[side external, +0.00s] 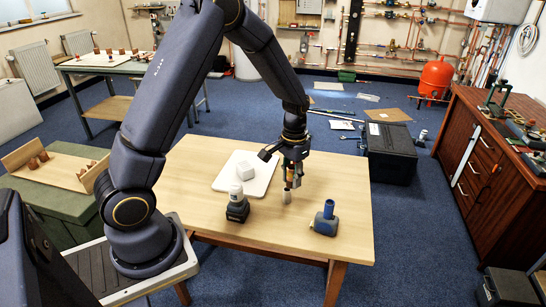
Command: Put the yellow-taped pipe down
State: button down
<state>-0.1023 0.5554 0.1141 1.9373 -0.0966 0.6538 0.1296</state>
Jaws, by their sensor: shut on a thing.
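My gripper (290,183) points down over the middle of the wooden table (338,185). It is shut on a small upright piece that I take to be the yellow-taped pipe (287,197). The pipe's pale lower end shows just below the fingers, close to the tabletop. I cannot tell whether it touches the wood. A hint of orange or yellow shows between the fingers. The fingers hide most of the pipe, so the tape is not clear.
A white board (227,184) with a white block (247,171) lies behind left of my gripper. A dark tool with a white top (237,205) stands to the left. A blue tool (326,219) stands front right. The table's right side is clear.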

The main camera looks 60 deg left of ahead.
jog(key=s+a+f+n, duration=0.1)
jog(key=s+a+f, duration=0.1)
jog(key=a, duration=0.3)
jog(key=s+a+f+n, duration=0.2)
jog(key=s+a+f, duration=0.1)
jog(key=a+f, duration=0.2)
jog(key=s+a+f+n, duration=0.2)
jog(key=s+a+f, duration=0.1)
jog(key=a, duration=0.3)
jog(key=shift+f, duration=0.35)
jog(key=shift+w+f, duration=0.1)
jog(key=shift+f, duration=2.5)
jog(key=c, duration=0.9)
grip_release()
jog(key=shift+f, duration=0.1)
